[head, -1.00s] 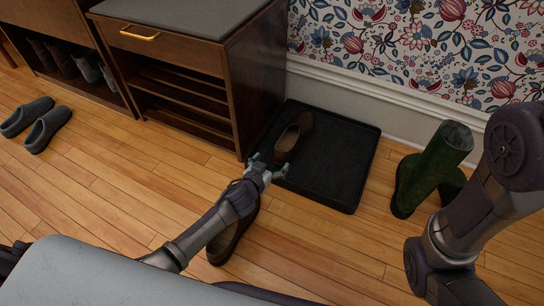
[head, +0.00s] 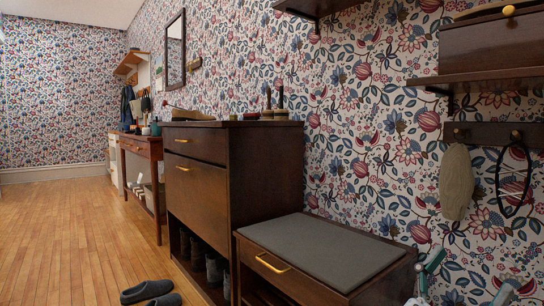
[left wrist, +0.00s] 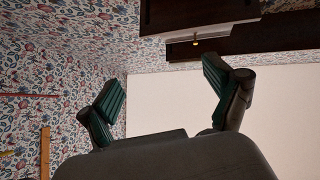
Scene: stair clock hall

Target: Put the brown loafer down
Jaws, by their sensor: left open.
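The brown loafer does not show in either view at this moment. My left gripper (head: 466,284) is at the lower right of the head view, with only its finger parts in sight beside the bench. In the left wrist view my left gripper (left wrist: 162,100) has its two green-padded fingers wide apart with nothing between them. That view points up at the papered wall, a dark shelf and the pale ceiling. My right gripper is in neither view.
A low bench with a grey cushion (head: 318,252) stands beside a taller dark cabinet (head: 268,172). Grey slippers (head: 146,290) lie on the floor at its foot. A dark wall shelf (head: 500,79) and hooks are at the right. The wooden floor (head: 75,235) at left is clear.

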